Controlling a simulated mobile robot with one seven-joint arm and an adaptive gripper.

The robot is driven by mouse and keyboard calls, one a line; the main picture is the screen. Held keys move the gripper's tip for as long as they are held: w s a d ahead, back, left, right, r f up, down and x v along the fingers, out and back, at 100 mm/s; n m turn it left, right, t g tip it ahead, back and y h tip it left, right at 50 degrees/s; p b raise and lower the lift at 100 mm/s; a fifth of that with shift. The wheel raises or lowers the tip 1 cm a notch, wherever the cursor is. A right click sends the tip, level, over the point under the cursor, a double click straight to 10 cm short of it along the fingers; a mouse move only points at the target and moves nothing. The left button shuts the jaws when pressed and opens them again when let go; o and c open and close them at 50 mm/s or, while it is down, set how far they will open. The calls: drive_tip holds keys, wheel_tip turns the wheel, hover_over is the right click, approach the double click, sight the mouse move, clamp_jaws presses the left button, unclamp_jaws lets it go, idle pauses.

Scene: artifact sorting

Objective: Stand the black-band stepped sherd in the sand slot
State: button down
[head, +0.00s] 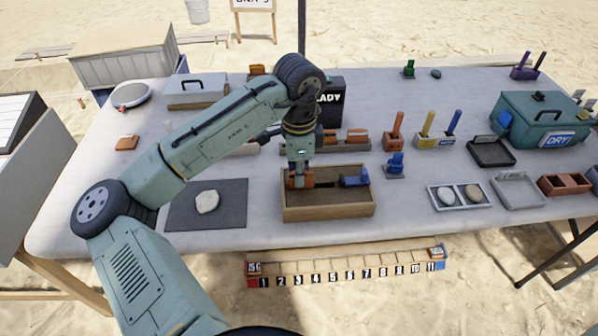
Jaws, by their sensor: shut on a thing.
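My gripper (301,172) points down over the left part of a wooden sand box (328,211) near the table's front edge. It is shut on a small orange-brown sherd (307,181). The fingers cover part of the sherd, and its black band and stepped edge cannot be made out. The sherd is low, at or just above the sand; I cannot tell whether it touches. A dark slot (335,186) shows in the sand to its right. A blue piece (355,178) sits at the box's right end.
A grey mat (232,218) with a pale stone (207,201) lies left of the box. A blue piece on a stand (396,163) is close behind right. A rack of orange sherds (357,138) stands behind. A two-stone tray (460,207) is at right. Bare table lies between.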

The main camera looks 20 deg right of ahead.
drive_tip(key=shift+f, duration=0.55)
drive_tip(key=c, duration=1.7)
unclamp_jaws()
drive_tip(key=shift+o, duration=0.2)
drive_tip(key=shift+r, duration=0.15)
wheel_tip(320, 180, up, 12)
drive_tip(key=shift+f, duration=0.1)
